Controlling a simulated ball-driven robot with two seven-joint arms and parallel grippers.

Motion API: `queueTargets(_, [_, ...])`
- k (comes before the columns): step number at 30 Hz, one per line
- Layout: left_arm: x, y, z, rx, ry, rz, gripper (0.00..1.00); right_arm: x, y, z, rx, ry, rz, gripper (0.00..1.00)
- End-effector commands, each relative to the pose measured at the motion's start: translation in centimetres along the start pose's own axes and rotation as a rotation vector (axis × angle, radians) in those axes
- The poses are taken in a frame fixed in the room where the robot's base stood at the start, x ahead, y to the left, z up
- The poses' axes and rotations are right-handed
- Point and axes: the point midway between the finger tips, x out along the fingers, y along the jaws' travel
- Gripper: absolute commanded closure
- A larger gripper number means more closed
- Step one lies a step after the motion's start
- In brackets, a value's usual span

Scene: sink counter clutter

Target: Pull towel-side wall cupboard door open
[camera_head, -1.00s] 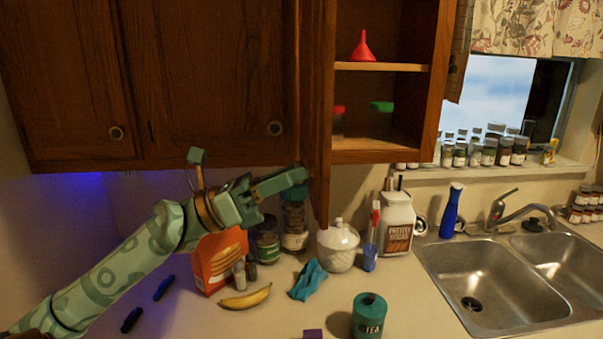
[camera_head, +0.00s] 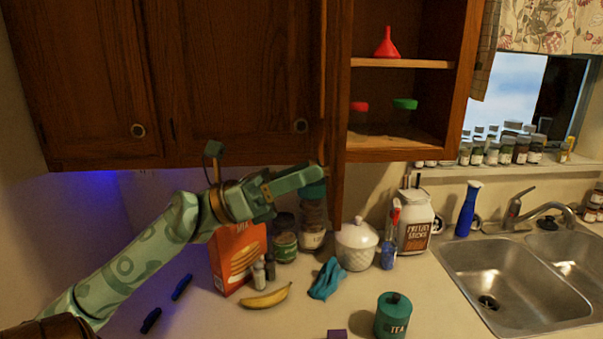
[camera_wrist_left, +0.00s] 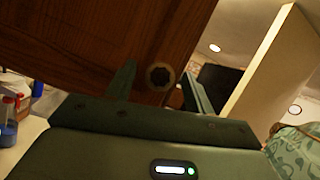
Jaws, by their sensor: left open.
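The right-hand wall cupboard, beside the hanging checked towel (camera_head: 485,50), stands open with its shelves showing. Its door (camera_head: 337,150) is swung out toward me and appears nearly edge-on in the head view. My left gripper (camera_head: 318,177) is at the left face of this door, near its lower part. In the left wrist view the wooden door (camera_wrist_left: 90,40) fills the upper left, and its round knob (camera_wrist_left: 160,75) shows between the two open fingers of my left gripper (camera_wrist_left: 160,88). I cannot tell whether the fingers touch the knob. My right gripper is out of view.
Two shut cupboard doors (camera_head: 240,70) are to the left. Below my left arm are an orange box (camera_head: 235,258), jars, a banana (camera_head: 266,297) and a blue cloth (camera_head: 327,278). A white lidded pot (camera_head: 357,245) stands below the open door. The sink (camera_head: 520,280) is at right.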

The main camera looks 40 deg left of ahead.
Motion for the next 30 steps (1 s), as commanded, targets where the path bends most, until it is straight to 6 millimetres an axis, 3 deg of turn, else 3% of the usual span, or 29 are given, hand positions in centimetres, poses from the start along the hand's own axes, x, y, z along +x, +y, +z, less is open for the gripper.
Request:
queueTargets(14, [-0.6, 0.1, -0.1, -0.003, -0.002, 0.002, 0.47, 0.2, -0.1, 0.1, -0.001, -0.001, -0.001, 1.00])
queueTargets(19, [-3.7, 0.2, -0.3, -0.003, -0.003, 0.006, 0.47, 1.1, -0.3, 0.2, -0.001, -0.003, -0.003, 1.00])
queueTargets(30, [-13.4, 0.2, -0.1, 0.002, -0.009, 0.004, 0.47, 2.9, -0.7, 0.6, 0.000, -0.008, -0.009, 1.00])
